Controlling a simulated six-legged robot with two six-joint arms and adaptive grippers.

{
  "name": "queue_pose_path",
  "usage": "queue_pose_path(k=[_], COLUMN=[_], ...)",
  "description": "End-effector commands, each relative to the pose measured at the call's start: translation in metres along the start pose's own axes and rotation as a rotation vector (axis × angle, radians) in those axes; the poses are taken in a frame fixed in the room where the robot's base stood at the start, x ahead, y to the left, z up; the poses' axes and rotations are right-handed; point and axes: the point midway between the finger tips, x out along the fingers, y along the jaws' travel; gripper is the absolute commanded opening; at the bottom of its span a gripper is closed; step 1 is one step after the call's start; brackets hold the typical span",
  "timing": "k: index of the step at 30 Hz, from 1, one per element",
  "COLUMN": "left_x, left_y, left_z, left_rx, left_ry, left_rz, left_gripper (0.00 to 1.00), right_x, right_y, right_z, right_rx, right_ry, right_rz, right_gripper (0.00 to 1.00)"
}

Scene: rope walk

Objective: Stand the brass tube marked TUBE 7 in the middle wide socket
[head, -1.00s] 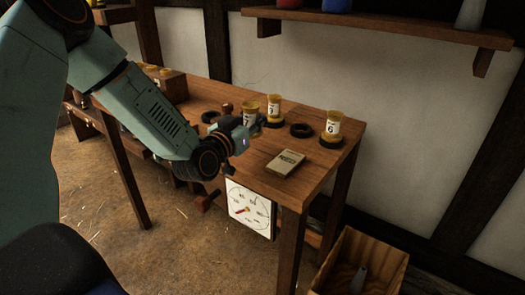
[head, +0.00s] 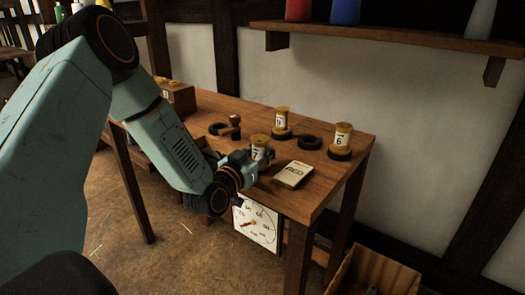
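A brass tube (head: 260,145) with a white label that reads like 7 is upright near the front of the wooden bench. My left gripper (head: 265,160) is shut around its lower part; the fingers hide its foot, so I cannot tell whether it touches the bench. Another brass tube (head: 282,120) stands in a dark ring socket behind it. A tube marked 6 (head: 342,135) stands in a dark ring socket at the right. Two dark ring sockets are empty, one in the middle (head: 309,142) and one at the left (head: 219,129). My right gripper is not in view.
A small pale box or book (head: 293,175) lies on the bench (head: 335,185) just right of the held tube. A dial (head: 257,222) hangs at the bench front. A wooden crate (head: 385,268) stands at lower right.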

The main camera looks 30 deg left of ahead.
Motion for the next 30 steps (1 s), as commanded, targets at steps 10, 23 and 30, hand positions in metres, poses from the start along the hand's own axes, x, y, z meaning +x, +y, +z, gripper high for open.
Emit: queue_pose_path(k=[10,23,30], left_x=[0.000,-0.004,-0.045], left_y=[0.000,-0.001,-0.002], left_z=[0.000,-0.005,-0.006], left_rx=[0.000,-0.003,-0.007], left_ry=[-0.001,-0.003,-0.005], left_rz=[0.000,-0.002,-0.004], left_gripper=[0.56,0.56,0.56], right_x=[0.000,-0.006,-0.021], right_y=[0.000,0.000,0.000], right_z=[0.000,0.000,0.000], right_rx=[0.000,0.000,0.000], right_ry=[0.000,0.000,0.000], right_rz=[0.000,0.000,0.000], right_gripper=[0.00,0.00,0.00])
